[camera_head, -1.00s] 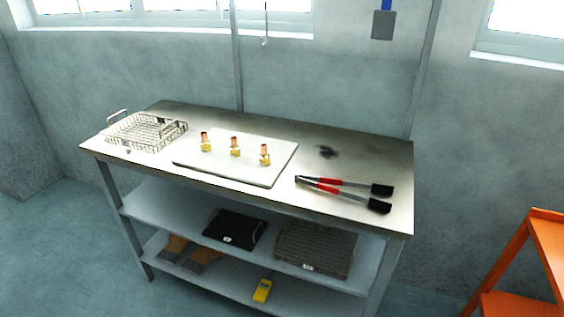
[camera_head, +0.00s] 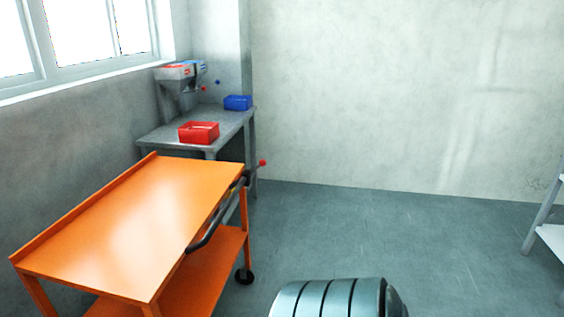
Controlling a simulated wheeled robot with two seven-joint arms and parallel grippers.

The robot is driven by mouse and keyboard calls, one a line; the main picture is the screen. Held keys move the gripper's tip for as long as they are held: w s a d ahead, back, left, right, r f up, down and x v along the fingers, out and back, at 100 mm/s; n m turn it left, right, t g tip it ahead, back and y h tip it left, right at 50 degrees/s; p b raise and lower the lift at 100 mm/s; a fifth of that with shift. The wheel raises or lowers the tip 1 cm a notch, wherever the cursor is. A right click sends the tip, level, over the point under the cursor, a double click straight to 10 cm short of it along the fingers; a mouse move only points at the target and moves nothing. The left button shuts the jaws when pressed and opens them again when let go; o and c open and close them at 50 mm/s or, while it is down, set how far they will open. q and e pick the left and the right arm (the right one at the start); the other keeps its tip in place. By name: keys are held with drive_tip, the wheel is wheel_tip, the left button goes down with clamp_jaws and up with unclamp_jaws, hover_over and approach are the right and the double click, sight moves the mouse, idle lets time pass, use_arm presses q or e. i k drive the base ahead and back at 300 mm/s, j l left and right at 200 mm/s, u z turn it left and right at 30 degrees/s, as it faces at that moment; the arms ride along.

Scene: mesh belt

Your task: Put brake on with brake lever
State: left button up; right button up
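A lever with a red ball knob (camera_head: 262,163) sticks out to the right, just beyond the black handle (camera_head: 218,212) at the right end of the orange cart (camera_head: 152,215). It may be the brake lever. I cannot tell whether it is fixed to the cart or to the grey table behind. The cart has two shelves, and its top is bare. A black caster (camera_head: 244,276) shows under its right end. Neither of my grippers is in view.
The grey table (camera_head: 186,132) behind the cart holds a red bin (camera_head: 198,132), a blue bin (camera_head: 238,102) and a machine (camera_head: 183,85). A grey ribbed rounded object (camera_head: 335,298) is at the bottom. A shelf (camera_head: 550,238) edges in at right. Floor between is clear.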

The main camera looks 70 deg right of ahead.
sight(263, 163)
drive_tip(key=z, duration=2.25)
drive_tip(key=i+l, duration=0.3)
drive_tip(key=i, duration=0.2)
drive_tip(key=i+l, duration=0.3)
drive_tip(key=i, duration=0.25)
drive_tip(key=i+l+u, duration=0.1)
drive_tip(key=i+l, duration=0.2)
drive_tip(key=i, duration=0.2)
drive_tip(key=i+l, duration=0.35)
drive_tip(key=i, duration=0.15)
